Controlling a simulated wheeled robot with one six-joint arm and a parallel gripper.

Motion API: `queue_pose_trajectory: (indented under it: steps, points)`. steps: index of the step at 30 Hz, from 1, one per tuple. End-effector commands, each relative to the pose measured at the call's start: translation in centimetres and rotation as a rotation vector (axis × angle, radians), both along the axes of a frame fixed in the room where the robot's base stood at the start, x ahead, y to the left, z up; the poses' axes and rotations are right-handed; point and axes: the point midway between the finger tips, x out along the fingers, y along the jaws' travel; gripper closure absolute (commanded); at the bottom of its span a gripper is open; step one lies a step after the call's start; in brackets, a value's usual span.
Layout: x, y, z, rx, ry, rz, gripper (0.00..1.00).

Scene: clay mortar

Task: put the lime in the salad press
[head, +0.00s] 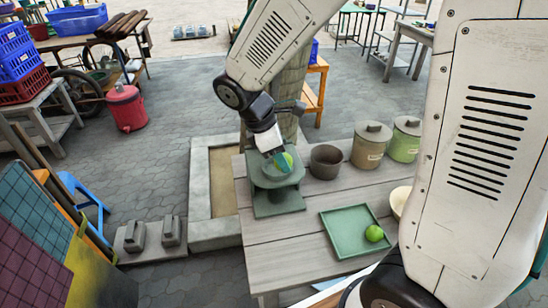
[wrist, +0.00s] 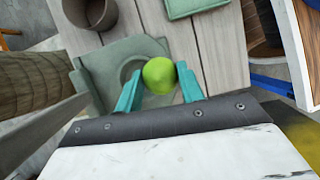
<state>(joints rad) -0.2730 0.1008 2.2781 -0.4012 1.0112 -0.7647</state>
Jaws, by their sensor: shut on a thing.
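My gripper (head: 277,160) is shut on the lime (wrist: 159,75), a round yellow-green fruit. Its two teal fingers sit on either side of the lime in the wrist view. The salad press (head: 279,204) is a grey-green clay piece with a square base, standing at the far left end of the wooden table. The lime is over the round opening of the press (wrist: 106,58) in the wrist view. The gap between the lime and the opening is hard to judge.
A green square tray (head: 340,240) holds another green fruit (head: 374,233). A dark brown pot (head: 326,162) stands right of the press, then a tan lidded jar (head: 371,146) and a green lidded jar (head: 404,140). A pale bowl (head: 399,201) is partly hidden by my arm.

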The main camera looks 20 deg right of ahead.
Motion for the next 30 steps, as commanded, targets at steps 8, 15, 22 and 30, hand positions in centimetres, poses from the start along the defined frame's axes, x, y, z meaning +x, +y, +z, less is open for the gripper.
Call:
queue_pose_trajectory:
  steps: [8, 15, 22, 30]
  points:
    - [4.2, -0.3, -0.4, 0.000, 0.000, 0.001, 0.88]
    - [4.3, -0.3, -2.6, -0.001, 0.004, 0.001, 0.88]
    - [4.4, -0.3, -3.9, 0.001, -0.001, 0.001, 0.88]
    - [4.3, -0.3, -4.3, 0.000, 0.000, 0.001, 0.88]
